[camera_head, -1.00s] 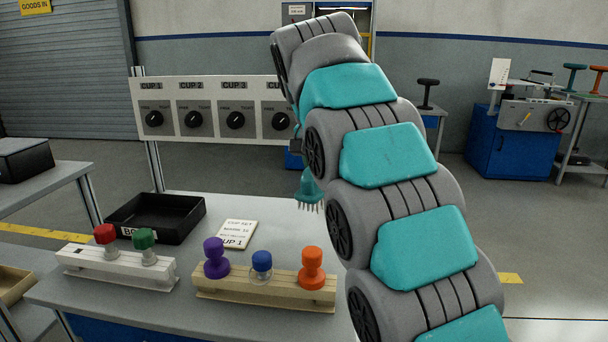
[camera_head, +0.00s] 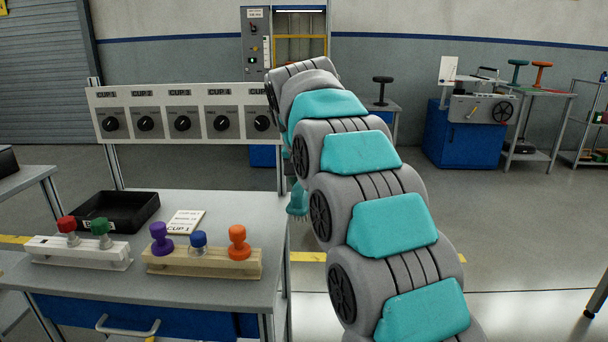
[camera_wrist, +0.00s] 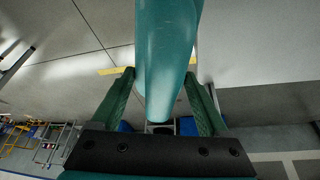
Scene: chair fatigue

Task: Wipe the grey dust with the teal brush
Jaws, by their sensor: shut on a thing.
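The teal brush shows in the head view (camera_head: 297,200) partly behind my arm, with its bristles pointing down, beside the right edge of the workbench. In the wrist view its smooth teal handle (camera_wrist: 167,45) lies between the two green fingers of my gripper (camera_wrist: 160,75), which is shut on it. In the head view my arm hides most of the gripper. I cannot make out any grey dust in either view.
The workbench (camera_head: 238,215) holds a black tray (camera_head: 122,229), a card (camera_head: 186,222) and two racks with coloured knobs, below a panel of dials (camera_head: 185,96). Open floor lies right of it. A blue cabinet (camera_head: 462,135) and a side table with stools stand at the back right.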

